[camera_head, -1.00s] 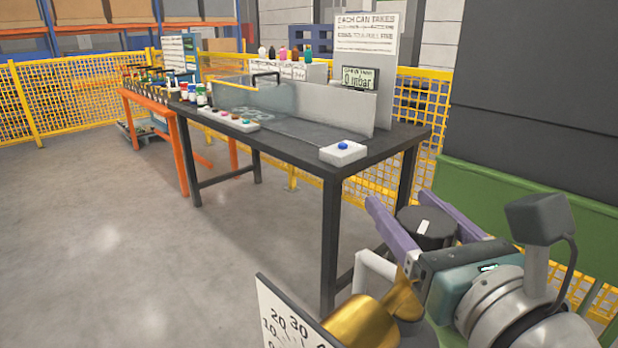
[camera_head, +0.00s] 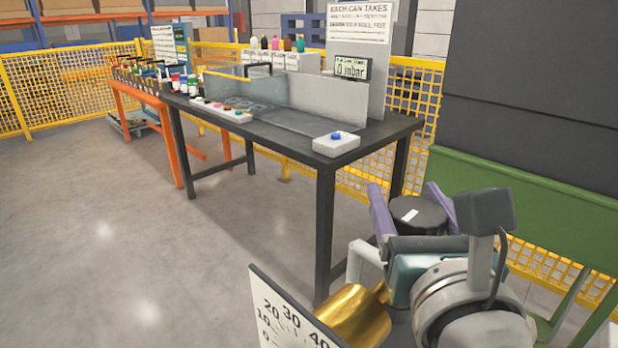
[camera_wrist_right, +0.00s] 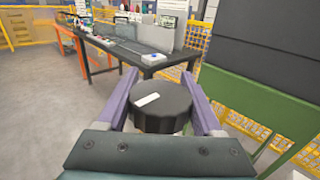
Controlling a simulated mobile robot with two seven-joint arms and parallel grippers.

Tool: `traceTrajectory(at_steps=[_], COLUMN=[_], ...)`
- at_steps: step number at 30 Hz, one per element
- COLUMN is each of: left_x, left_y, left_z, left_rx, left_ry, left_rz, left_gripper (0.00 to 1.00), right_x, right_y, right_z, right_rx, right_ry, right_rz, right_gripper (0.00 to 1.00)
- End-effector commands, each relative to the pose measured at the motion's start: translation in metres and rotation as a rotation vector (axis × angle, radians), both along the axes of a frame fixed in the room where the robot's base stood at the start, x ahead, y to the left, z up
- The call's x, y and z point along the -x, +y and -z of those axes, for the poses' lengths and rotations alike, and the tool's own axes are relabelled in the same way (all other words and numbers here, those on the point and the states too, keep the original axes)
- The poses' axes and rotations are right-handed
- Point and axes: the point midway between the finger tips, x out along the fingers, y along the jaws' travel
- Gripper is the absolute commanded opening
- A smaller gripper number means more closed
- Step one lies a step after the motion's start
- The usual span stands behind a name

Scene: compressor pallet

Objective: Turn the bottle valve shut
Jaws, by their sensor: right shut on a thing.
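The bottle valve has a round black knob (camera_head: 418,213) with a white mark on top, at the lower right of the head view. The knob (camera_wrist_right: 162,108) also shows between the fingers in the right wrist view. My right gripper (camera_head: 412,205) is shut on the knob, with one purple finger on each side. A brass cylinder (camera_head: 352,318) and a white dial with numbers (camera_head: 285,318) sit just below and left of the gripper. The rest of the valve and the bottle is hidden behind my wrist. My left gripper is in neither view.
A dark workbench (camera_head: 290,165) with a clear-walled tray and a blue-button box (camera_head: 336,144) stands beyond the knob. A green frame (camera_head: 530,205) is close on the right. Open floor (camera_head: 130,250) lies left.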

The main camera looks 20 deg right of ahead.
Motion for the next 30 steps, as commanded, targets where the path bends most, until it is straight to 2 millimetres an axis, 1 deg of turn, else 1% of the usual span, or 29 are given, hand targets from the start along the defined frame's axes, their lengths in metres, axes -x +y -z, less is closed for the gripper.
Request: traceTrajectory(at_steps=[1,6,9,15,18,20,27,30], left_x=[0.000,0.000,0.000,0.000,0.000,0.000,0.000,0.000], left_y=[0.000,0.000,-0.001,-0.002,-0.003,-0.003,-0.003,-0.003], left_z=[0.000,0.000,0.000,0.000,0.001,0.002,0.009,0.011], left_rx=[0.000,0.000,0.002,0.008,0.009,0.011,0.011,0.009], left_ry=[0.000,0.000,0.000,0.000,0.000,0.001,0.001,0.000], left_rz=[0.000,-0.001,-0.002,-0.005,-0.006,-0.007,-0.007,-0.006], left_gripper=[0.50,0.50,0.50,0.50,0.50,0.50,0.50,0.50], right_x=[0.000,0.000,0.000,0.000,0.005,0.011,0.050,0.062], right_y=[0.000,0.000,0.000,0.000,0.002,0.004,0.021,0.026], right_z=[-0.001,0.000,0.000,0.000,0.001,0.002,0.002,0.002], right_rx=[0.000,0.000,0.000,0.000,-0.001,-0.001,-0.002,0.001], right_ry=[-0.001,-0.001,-0.001,0.000,0.002,0.003,0.002,0.001], right_rz=[0.001,0.001,0.001,0.000,0.000,0.000,0.000,0.000], right_gripper=[0.69,0.88,0.97,0.97,0.97,0.97,0.97,0.97])
